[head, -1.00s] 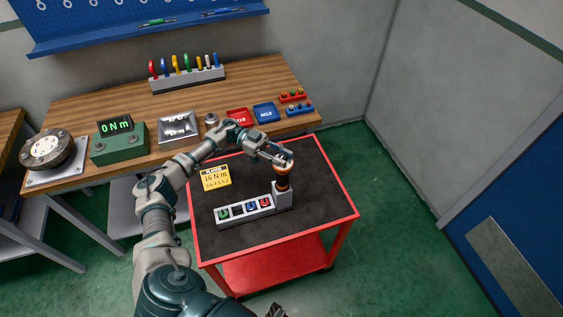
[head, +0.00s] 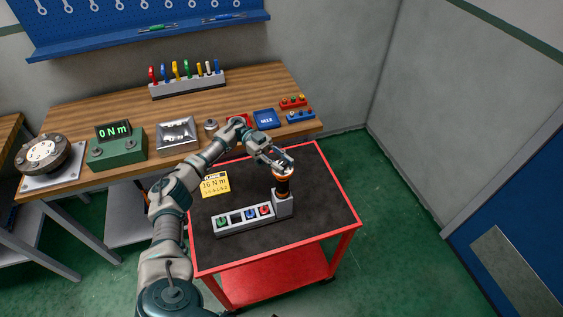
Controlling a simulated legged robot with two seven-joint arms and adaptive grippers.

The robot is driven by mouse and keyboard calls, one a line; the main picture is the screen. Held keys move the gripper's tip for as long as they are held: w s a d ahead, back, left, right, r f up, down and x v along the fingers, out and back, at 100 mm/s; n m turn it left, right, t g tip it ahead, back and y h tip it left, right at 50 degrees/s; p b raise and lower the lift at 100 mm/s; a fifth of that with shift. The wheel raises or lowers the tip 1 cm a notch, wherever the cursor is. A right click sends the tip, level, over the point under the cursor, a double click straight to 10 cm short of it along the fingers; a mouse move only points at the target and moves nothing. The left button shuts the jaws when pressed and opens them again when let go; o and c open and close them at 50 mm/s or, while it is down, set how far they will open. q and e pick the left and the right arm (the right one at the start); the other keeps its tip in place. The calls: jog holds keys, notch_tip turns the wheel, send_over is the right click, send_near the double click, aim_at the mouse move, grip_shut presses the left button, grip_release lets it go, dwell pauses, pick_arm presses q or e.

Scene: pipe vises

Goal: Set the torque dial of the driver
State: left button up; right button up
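The driver (head: 283,186), black with orange bands, stands upright in a grey holder block (head: 283,207) on the red cart. Its top end is partly hidden by my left gripper (head: 284,170). The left gripper reaches in from the upper left, with its fingers at the driver's top. I cannot tell whether they are closed on it. A yellow card (head: 214,184) on the cart reads 16 N m, with a smaller line of digits below. The dial's marks are too small to read. My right gripper is not in view.
A grey rack (head: 243,220) with green, blue and red pieces joins the holder on the cart's dark mat (head: 325,205). The mat's right side is clear.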

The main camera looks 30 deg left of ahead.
aim_at(282, 161)
pick_arm(q)
jog(key=o, duration=0.3)
jog(key=shift+o, duration=0.2)
notch_tip(282, 161, up, 10)
jog(key=shift+w+f, duration=0.1)
jog(key=shift+w, duration=0.05)
jog(key=shift+f, duration=0.1)
dwell(0.5)
